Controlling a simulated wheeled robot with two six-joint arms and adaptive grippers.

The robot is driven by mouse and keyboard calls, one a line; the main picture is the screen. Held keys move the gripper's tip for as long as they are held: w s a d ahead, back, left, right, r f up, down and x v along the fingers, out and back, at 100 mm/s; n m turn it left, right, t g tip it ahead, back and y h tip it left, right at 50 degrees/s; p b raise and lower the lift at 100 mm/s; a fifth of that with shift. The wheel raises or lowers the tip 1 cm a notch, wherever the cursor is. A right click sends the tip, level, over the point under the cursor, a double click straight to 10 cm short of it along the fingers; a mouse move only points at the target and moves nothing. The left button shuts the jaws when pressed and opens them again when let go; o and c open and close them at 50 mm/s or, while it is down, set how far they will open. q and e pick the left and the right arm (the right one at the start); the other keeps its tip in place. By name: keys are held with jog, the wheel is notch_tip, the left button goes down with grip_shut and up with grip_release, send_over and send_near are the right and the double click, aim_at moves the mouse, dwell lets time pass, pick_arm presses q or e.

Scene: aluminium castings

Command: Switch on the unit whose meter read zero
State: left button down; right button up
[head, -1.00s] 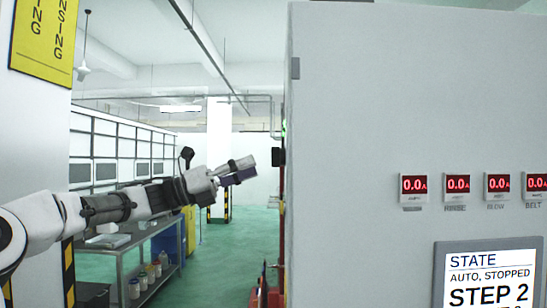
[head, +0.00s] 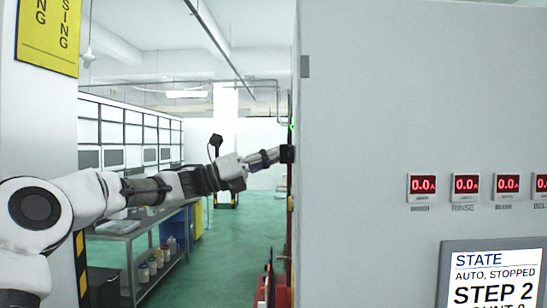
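A large grey cabinet (head: 400,100) fills the right of the head view. Several red digital meters sit in a row on its face, and all those visible read 0.0 A. They include a leftmost meter (head: 422,185) with an unclear label, one labelled RINSE (head: 465,185), a third (head: 508,185) with a blurred label, and one (head: 540,183) cut by the right edge, its label partly visible as BEL. My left gripper (head: 279,156) is at the cabinet's left edge, beside a small black box (head: 287,154); contact and finger opening are unclear. My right gripper is out of view.
A state screen (head: 492,278) below the meters reads AUTO, STOPPED, STEP 2. A metal workbench (head: 130,232) with jars beneath stands at left. A yellow sign (head: 48,35) hangs on a white pillar. Green floor (head: 225,245) between bench and cabinet is open.

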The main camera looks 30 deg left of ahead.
pick_arm(q)
jog(key=shift+w+a+m+g+h+b, duration=0.15)
jog(key=shift+m+g+h+b, duration=0.85)
jog(key=shift+m, duration=1.95)
jog(key=shift+w+d+m+g+h+b, duration=0.15)
jog(key=shift+m+g+h, duration=0.3)
jog(key=shift+m+g, duration=1.75)
jog(key=shift+w+a+m+g+h+b, duration=0.15)
jog(key=shift+m+g+h+b, duration=0.45)
jog(key=shift+m, duration=3.05)
jog(key=shift+h, duration=0.25)
jog(key=c, duration=1.2)
grip_release()
